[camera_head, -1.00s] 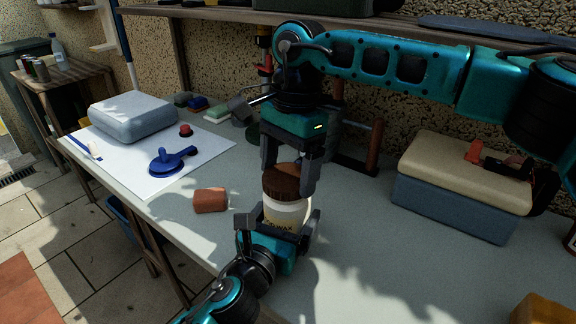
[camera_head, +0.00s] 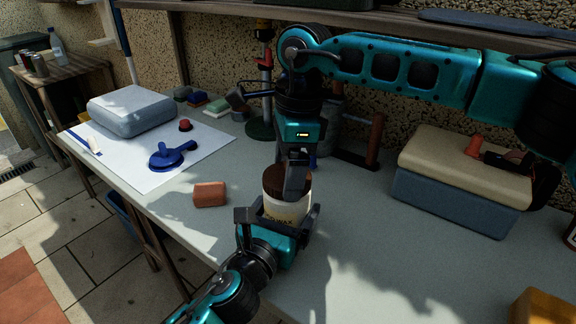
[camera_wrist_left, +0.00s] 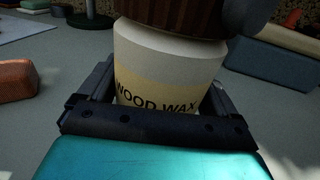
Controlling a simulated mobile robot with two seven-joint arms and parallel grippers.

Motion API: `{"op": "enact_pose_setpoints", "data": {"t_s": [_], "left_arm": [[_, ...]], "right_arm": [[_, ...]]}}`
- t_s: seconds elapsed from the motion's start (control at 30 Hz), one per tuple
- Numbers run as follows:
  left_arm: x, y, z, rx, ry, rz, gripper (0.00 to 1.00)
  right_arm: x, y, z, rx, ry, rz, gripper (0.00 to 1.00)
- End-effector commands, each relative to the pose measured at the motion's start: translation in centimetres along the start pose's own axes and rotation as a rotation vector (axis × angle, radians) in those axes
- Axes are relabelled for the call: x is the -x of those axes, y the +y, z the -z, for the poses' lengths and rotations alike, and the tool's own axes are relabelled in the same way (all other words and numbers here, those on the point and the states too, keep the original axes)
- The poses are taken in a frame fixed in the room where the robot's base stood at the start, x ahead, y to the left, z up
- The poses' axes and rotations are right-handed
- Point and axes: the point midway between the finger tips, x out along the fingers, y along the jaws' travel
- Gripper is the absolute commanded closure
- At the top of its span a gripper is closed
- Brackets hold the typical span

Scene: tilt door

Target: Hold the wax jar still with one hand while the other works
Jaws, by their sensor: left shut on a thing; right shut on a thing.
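The wax jar (camera_head: 288,210) is white with a cream label and a brown lid (camera_head: 272,181), and it stands upright on the workbench. In the left wrist view the jar (camera_wrist_left: 168,68) fills the middle, its label reading "WOOD WAX". My left gripper (camera_head: 280,216) is shut around the jar's body from the front. My right gripper (camera_head: 294,184) comes down from above and is shut on the lid, which sits on top of the jar. One right finger hides part of the lid; the other finger is mostly hidden.
A reddish-brown block (camera_head: 210,194) lies left of the jar. A blue suction tool (camera_head: 172,156) and grey case (camera_head: 132,110) rest on a white sheet. A cream-and-blue box (camera_head: 462,180) stands right.

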Motion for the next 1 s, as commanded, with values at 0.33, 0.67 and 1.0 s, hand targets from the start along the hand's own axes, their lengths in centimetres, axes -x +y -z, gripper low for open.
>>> {"op": "enact_pose_setpoints", "data": {"t_s": [0.33, 0.67, 1.0], "left_arm": [[0.01, 0.05, 0.09, 0.000, 0.002, -0.002, 0.93], [0.01, 0.07, 0.11, 0.000, 0.003, -0.002, 0.93], [0.01, 0.10, 0.13, -0.001, 0.004, -0.003, 0.93]], "right_arm": [[0.11, 0.11, -0.04, -0.603, -0.001, 0.075, 0.43], [0.07, 0.19, -0.20, -1.183, -0.001, 0.145, 0.43], [0.02, 0.19, -0.34, -1.808, -0.001, 0.220, 0.43]]}}
